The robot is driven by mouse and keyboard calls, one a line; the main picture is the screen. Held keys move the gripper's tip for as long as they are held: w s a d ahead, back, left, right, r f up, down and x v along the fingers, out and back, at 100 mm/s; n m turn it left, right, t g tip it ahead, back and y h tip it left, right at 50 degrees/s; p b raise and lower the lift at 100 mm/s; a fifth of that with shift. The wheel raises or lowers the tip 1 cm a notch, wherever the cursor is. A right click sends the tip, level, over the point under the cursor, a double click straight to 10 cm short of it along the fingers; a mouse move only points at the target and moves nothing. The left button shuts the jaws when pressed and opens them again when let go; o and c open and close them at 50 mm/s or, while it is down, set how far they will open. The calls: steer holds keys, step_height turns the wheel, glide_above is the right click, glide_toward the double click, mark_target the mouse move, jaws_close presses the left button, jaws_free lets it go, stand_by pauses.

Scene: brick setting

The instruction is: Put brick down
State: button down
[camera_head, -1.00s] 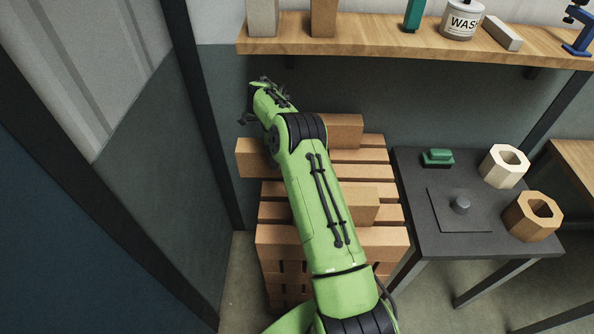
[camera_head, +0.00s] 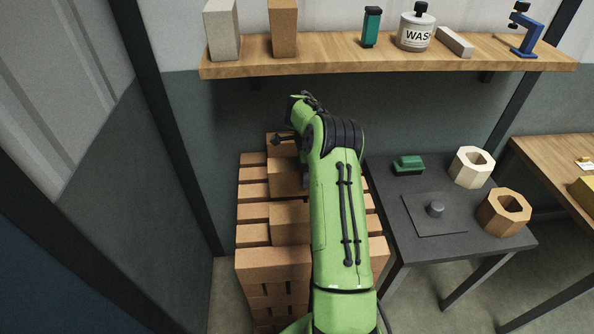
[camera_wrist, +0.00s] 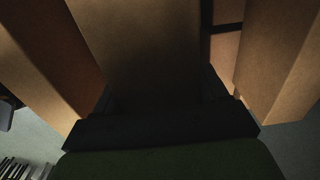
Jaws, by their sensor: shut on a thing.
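My gripper (camera_wrist: 155,105) shows at the bottom of the dark wrist view, its dark jaws on either side of a brown brick (camera_wrist: 140,45). The brick fills the middle of that view, and its far end is out of frame. In the head view my green arm reaches over a stack of bricks (camera_head: 272,262), and the jaws are hidden behind the wrist at the stack's far side. Raised bricks lie on the stack's top layer beside the arm, one in the middle (camera_head: 288,178) and one nearer (camera_head: 290,223). Whether the held brick touches the stack cannot be told.
Other bricks flank the held one in the wrist view, left (camera_wrist: 45,65) and right (camera_wrist: 285,60). A wooden shelf (camera_head: 330,58) with bricks and a bottle is above the stack. A dark table (camera_head: 385,222) stands to the right, and a wall and post are close on the left.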

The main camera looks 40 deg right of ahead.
steer(key=shift+w+f, duration=0.1)
steer(key=shift+f, duration=1.5)
steer(key=shift+f, duration=0.1)
steer(key=shift+c, duration=0.2)
jaws_free()
steer(key=shift+a+f, duration=0.1)
